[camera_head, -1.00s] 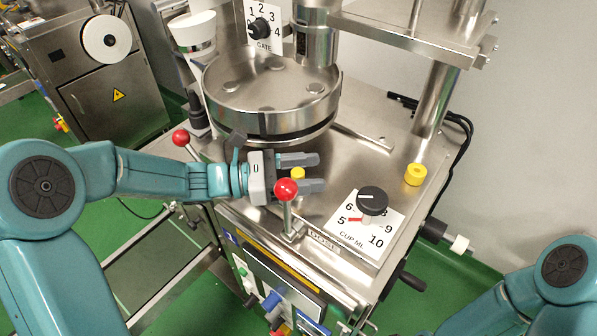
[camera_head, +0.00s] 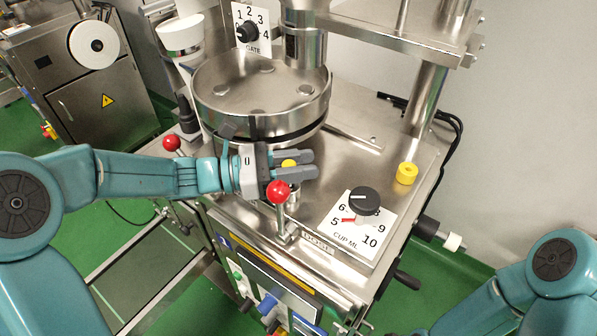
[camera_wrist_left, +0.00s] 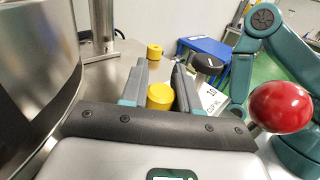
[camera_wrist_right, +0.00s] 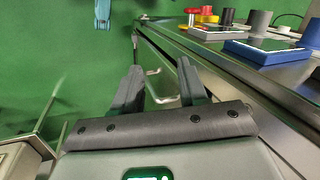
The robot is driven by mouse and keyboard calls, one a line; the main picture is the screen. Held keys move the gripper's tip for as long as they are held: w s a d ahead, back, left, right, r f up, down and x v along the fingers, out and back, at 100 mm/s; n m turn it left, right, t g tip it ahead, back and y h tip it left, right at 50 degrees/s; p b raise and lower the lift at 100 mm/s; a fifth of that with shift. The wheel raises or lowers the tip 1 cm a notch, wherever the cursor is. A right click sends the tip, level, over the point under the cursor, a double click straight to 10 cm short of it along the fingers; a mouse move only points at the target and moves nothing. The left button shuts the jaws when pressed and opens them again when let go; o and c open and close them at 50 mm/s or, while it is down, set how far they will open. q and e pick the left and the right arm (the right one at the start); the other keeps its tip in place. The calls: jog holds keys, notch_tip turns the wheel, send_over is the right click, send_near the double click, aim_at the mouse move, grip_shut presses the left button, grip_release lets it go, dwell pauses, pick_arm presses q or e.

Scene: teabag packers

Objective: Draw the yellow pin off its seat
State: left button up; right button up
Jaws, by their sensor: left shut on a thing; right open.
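The yellow pin (camera_head: 289,163) sits between the fingers of my left gripper (camera_head: 297,165), in front of the round steel pan. My left gripper is shut on it. In the left wrist view the pin's yellow head (camera_wrist_left: 160,96) shows between the two fingers (camera_wrist_left: 160,88). A short steel cylinder (camera_head: 293,198) shows just below the fingers; I cannot tell whether it is the pin's shank or its seat. My right gripper shows only in the right wrist view (camera_wrist_right: 165,85), open and empty, over green floor beside the machine.
A red-knobbed lever (camera_head: 278,192) stands close in front of my left gripper. The steel pan (camera_head: 262,95) is behind it. A second yellow piece (camera_head: 407,173) sits at the right of the steel top. A black dial (camera_head: 363,200) on a white plate lies between.

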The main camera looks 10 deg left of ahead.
pick_arm(q)
notch_tip(320, 180, up, 18)
jog(key=shift+f+p, duration=0.25)
jog(key=shift+p, duration=0.1)
